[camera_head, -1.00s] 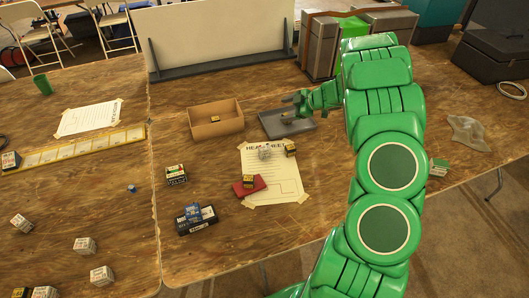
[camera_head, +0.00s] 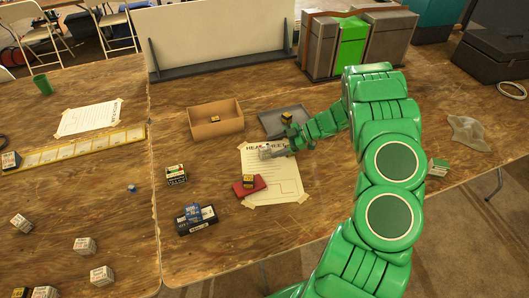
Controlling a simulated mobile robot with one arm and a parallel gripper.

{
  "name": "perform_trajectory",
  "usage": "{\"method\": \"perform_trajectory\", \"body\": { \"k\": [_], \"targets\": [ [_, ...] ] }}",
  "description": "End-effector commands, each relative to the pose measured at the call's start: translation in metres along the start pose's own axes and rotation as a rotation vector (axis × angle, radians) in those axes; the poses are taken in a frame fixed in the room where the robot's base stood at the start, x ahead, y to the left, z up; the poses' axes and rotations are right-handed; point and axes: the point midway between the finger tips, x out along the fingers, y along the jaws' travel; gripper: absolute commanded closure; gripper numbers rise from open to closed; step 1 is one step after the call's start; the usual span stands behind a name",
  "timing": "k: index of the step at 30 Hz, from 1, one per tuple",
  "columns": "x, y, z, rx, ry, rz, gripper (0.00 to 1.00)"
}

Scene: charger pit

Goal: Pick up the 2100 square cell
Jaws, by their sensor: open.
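Several small boxy cells lie about, and I cannot read 2100 on any of them. A pale cell (camera_head: 264,152) sits on the upper part of the taped paper sheet (camera_head: 285,187). My gripper (camera_head: 272,149) is open, low over that sheet, with its fingers right at the pale cell; I cannot tell whether they are around or beside it. A black-and-yellow cell (camera_head: 286,117) is in the grey tray (camera_head: 298,112). Another black-and-yellow cell (camera_head: 248,181) rests on a red block (camera_head: 240,190). My gripper and wrist cover part of the sheet's upper right.
A cardboard box (camera_head: 213,130) holding a small cell stands left of the tray. A dark cell (camera_head: 176,175) and a blue-black device (camera_head: 195,220) lie left of the sheet. A green-and-white box (camera_head: 438,167) is right of my arm. Several white cells lie at lower left.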

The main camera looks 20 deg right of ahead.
Motion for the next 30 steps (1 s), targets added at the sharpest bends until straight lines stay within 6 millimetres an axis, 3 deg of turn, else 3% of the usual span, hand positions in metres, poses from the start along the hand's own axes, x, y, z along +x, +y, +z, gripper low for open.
{"method": "perform_trajectory", "body": {
  "k": [12, 23, 30],
  "targets": [
    [0.043, -0.003, -0.004, 0.000, 0.000, 0.000, 0.27],
    [0.048, -0.003, -0.003, 0.000, -0.001, 0.000, 0.27],
    [0.048, -0.003, -0.003, 0.000, -0.001, 0.000, 0.63]
  ]
}}
